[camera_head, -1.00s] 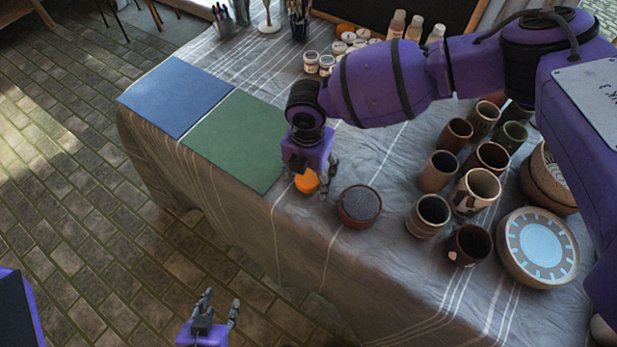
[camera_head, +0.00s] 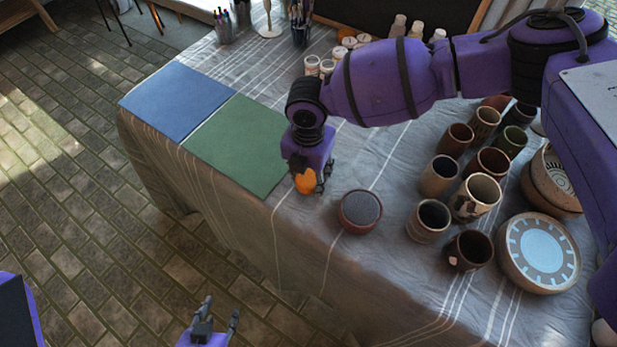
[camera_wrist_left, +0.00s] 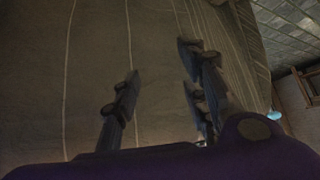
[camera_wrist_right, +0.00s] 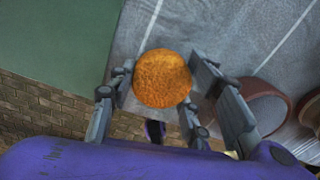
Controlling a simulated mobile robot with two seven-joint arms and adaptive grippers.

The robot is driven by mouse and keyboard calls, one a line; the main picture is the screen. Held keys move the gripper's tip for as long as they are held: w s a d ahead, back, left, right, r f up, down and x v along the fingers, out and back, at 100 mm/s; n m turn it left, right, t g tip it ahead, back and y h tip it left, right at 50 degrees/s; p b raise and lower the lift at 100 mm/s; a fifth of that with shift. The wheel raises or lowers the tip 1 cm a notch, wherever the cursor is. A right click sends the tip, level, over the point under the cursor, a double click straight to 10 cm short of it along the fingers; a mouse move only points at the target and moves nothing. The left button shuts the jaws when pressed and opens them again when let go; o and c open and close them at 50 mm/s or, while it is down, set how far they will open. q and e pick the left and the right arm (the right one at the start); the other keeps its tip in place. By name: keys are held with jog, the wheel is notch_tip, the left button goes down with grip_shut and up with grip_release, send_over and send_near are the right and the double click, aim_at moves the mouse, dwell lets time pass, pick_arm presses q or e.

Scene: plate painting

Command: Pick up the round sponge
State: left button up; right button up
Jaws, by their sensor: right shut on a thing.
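The round orange sponge (camera_head: 306,182) is at the table's front edge, just right of the green mat's near corner. It fills the gap between the fingers in the right wrist view (camera_wrist_right: 162,78). My right gripper (camera_head: 311,178) points down and is shut on the sponge; it also shows in the right wrist view (camera_wrist_right: 160,92). I cannot tell whether the sponge still touches the cloth. My left gripper (camera_head: 219,315) is open and empty, low in front of the table; its spread fingers also show in the left wrist view (camera_wrist_left: 160,85).
A round dark-topped pot (camera_head: 360,211) stands close to the right of the sponge. Several cups (camera_head: 432,220) and a patterned plate (camera_head: 539,252) fill the right side. The green mat (camera_head: 238,143) and blue mat (camera_head: 178,100) lie flat at left. Paint jars (camera_head: 326,67) stand behind.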

pick_arm(q)
jog(key=shift+w+r+p, duration=0.3)
jog(key=shift+r+p, duration=0.45)
jog(key=shift+r, duration=0.2)
pick_arm(e)
jog(key=s+r, duration=1.1)
jog(key=s, duration=0.3)
jog(key=shift+r, duration=0.15)
